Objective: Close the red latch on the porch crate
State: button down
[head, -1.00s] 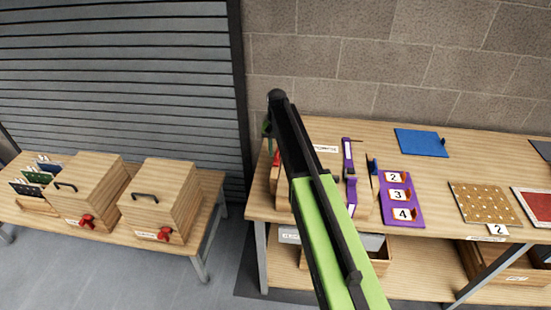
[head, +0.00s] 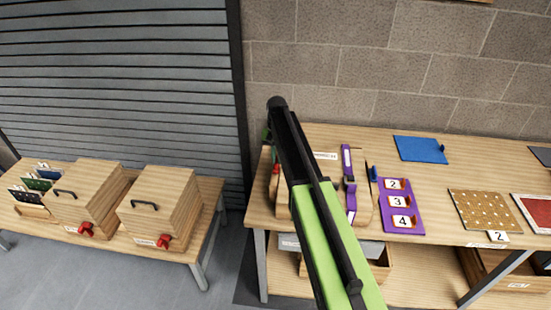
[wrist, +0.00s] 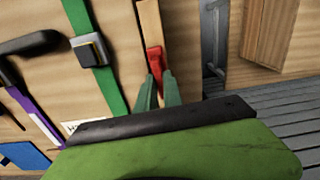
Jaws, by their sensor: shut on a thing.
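In the wrist view a red latch piece (wrist: 155,60) sits on a narrow light wooden bar (wrist: 150,25). My gripper (wrist: 158,88) has its two green-grey fingers on either side of the red piece's lower end and is shut on it. In the head view my arm reaches over the left end of the right-hand workbench and hides most of this spot and the gripper; a bit of red (head: 275,169) shows just left of the arm. Two wooden crates with black handles, a left one (head: 98,180) and a right one (head: 168,192), have red latches (head: 86,229) (head: 164,241) on their fronts. Their labels are unreadable.
A green strap with a buckle (wrist: 90,48) lies beside the bar. The workbench also holds a purple numbered panel (head: 402,215), a blue mat (head: 420,149) and a pegged board (head: 484,211). A gap separates the two benches. A shutter (head: 120,80) stands behind the low bench.

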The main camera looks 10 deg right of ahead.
jog(key=n, duration=0.4)
jog(key=shift+d+n, duration=0.3)
jog(key=n, duration=0.4)
jog(key=shift+w+d, duration=0.1)
jog(key=shift+d, duration=0.25)
jog(key=shift+w+d+n, duration=0.2)
jog(key=shift+n, duration=1.25)
jog(key=shift+w+d+n, duration=0.15)
jog(key=shift+w+n, duration=0.05)
jog(key=shift+n, duration=1.2)
jog(key=shift+w+d+n, duration=0.2)
jog(key=shift+n, duration=1.25)
jog(key=c, duration=1.5)
grip_release()
jog(key=shift+r, duration=0.1)
